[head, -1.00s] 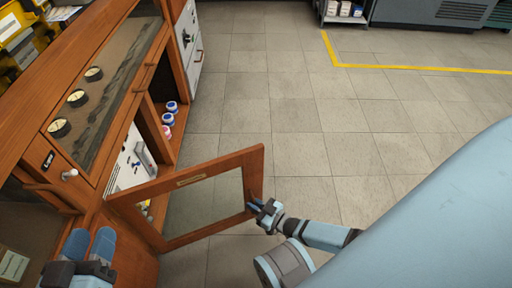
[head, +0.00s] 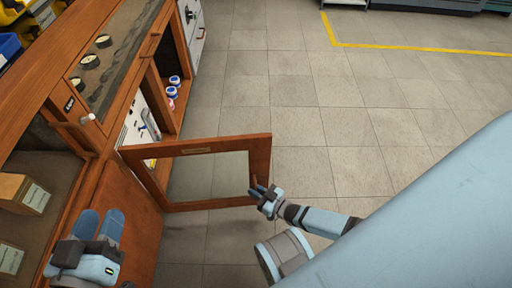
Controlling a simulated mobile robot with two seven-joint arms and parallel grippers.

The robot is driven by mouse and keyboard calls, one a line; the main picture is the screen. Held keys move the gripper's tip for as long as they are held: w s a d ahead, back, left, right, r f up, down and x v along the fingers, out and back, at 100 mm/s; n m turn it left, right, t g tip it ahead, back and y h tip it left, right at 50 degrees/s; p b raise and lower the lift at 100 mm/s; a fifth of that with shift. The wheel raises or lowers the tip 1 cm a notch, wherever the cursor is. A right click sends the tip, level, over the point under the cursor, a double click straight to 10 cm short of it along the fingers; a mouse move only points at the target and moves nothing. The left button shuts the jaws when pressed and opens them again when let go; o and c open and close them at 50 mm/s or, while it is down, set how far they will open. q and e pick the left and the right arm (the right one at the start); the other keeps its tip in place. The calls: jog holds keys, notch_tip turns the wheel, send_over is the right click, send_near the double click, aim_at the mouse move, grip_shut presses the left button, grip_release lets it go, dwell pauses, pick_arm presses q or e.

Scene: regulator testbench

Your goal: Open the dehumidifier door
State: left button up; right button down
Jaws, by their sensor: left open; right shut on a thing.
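The dehumidifier door (head: 197,144) is a wood-framed door with a clear pane and a small label on its top rail. It stands swung out from the wooden cabinet (head: 107,140), over the floor. My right gripper (head: 260,189) is at the free edge of the door, shut on the door's handle, which is mostly hidden by the fingers. My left gripper (head: 98,223) is open and empty at the lower left, in front of the cabinet's lower wooden panel and apart from the door.
Behind the door, the open compartment shows a white panel (head: 133,128). Small jars (head: 172,92) stand on a shelf beside it. Gauges (head: 90,61) sit on the cabinet top. Boxes (head: 26,193) lie behind glass at left. The tiled floor to the right is clear.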

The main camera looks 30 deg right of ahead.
pick_arm(q)
jog(key=shift+s, duration=0.15)
pick_arm(e)
jog(key=shift+s+a, duration=0.1)
jog(key=shift+a, duration=0.05)
jog(key=c, duration=1.2)
grip_release()
pick_arm(q)
jog(key=shift+n+t, duration=0.5)
jog(key=shift+t, duration=0.3)
notch_tip(320, 180, up, 4)
jog(key=p, duration=0.3)
jog(key=shift+s+a+r+p, duration=0.1)
jog(key=shift+s+r+p, duration=0.05)
jog(key=shift+p, duration=0.15)
pick_arm(e)
jog(key=v, duration=1.4)
jog(key=shift+a, duration=0.1)
